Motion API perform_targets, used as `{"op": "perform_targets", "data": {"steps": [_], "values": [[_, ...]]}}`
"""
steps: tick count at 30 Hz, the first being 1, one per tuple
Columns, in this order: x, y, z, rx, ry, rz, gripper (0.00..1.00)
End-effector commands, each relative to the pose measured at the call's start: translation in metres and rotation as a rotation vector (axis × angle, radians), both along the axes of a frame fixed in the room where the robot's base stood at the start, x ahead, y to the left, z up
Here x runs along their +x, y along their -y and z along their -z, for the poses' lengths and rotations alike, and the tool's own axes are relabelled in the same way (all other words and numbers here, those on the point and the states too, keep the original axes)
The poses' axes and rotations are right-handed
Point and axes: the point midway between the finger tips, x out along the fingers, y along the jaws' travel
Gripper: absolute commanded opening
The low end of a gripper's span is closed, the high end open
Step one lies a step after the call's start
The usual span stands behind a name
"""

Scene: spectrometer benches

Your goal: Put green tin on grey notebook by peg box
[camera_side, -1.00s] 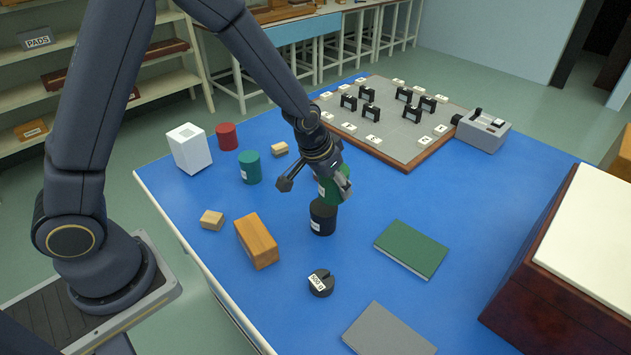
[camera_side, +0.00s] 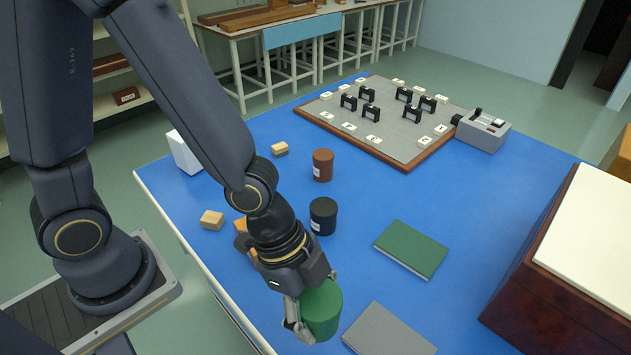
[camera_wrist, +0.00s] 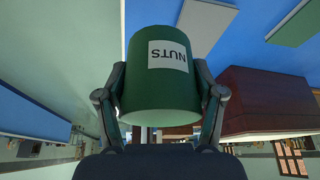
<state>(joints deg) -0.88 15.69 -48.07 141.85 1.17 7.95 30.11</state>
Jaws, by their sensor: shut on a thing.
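My gripper (camera_side: 312,312) is shut on a green tin (camera_side: 322,306) and holds it above the front of the blue table. In the wrist view the tin (camera_wrist: 160,95) sits between both fingers, its white NUTS label upside down. A grey notebook (camera_side: 388,332) lies flat just right of the tin in the side view, apart from it and cut by the lower edge. A green notebook (camera_side: 411,249) lies farther back. I cannot tell for sure which thing is the peg box; a dark red-brown box with a pale top (camera_side: 535,285) stands right of the notebooks.
A black tin (camera_side: 323,217) and a brown tin (camera_side: 322,165) stand behind my gripper. Small wooden blocks (camera_side: 212,220) and a white box (camera_side: 184,154) are at left. A board with black pieces (camera_side: 385,125) and a grey device (camera_side: 484,130) are at the back.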

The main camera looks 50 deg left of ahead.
Motion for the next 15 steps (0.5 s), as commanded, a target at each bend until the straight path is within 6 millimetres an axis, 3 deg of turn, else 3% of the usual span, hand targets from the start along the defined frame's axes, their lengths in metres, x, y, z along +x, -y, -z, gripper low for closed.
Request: {"op": "perform_targets", "data": {"steps": [4, 11, 15], "values": [[0.015, 0.014, 0.010, 0.001, -0.002, 0.002, 0.28], [0.066, 0.053, 0.039, 0.000, -0.003, -0.003, 0.28], [0.086, 0.068, 0.068, 0.002, -0.004, -0.005, 0.28]]}}
